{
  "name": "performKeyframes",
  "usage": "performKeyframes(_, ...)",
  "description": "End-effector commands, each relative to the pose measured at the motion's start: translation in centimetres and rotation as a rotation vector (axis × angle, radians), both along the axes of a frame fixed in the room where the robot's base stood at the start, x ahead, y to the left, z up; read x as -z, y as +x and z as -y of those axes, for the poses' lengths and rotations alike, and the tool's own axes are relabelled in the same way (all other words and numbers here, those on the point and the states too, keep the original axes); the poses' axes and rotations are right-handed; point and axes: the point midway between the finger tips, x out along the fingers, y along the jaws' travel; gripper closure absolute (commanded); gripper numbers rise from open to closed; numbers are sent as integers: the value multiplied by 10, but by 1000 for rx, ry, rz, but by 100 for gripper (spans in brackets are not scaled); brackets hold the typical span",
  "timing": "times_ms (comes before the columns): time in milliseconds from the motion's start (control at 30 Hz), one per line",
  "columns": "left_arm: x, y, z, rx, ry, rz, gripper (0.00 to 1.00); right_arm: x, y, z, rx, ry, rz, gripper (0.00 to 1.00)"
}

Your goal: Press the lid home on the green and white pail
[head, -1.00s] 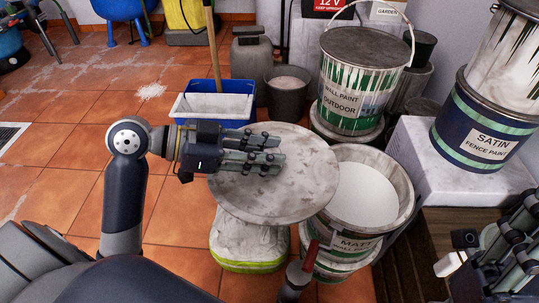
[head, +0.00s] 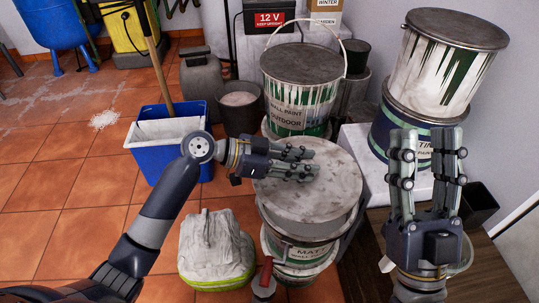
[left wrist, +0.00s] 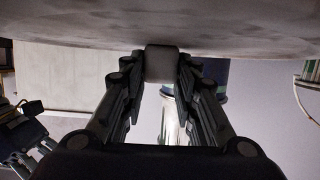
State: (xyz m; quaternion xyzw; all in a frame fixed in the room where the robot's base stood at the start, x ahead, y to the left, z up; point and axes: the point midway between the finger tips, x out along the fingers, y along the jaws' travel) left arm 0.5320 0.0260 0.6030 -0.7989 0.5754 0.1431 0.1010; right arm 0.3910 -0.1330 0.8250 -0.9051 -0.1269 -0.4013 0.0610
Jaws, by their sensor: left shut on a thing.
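The pale, stained round lid (head: 310,200) lies over the mouth of the green and white pail (head: 308,252) labelled MATT. It covers the opening; part of the pail's rim shows at the front right, and I cannot tell whether the lid is fully seated. My left gripper (head: 315,163) is above the lid, shut on a small grey block on its top. The left wrist view, which looks upside down, shows the block (left wrist: 161,62) between the fingers against the lid (left wrist: 160,25). My right gripper (head: 428,135) is open and empty, right of the pail.
A lidded OUTDOOR pail (head: 300,95) with a raised wire handle stands behind. Stacked pails (head: 450,65) stand at the back right. A bag (head: 215,250) and a blue bin (head: 170,155) are to the left.

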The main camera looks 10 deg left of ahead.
Motion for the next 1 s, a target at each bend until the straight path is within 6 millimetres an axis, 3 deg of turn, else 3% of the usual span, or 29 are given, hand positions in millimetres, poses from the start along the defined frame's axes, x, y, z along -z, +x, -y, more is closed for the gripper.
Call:
performKeyframes(167,6,4,11,15,-1,1,89,3,5,-1,2,-10,-38,60)
performKeyframes(567,7,4,11,16,1,2,89,3,3,-1,1,-8,-27,60)
performKeyframes(1000,18,4,11,15,-1,1,89,-18,-28,5,-9,49,159,60)
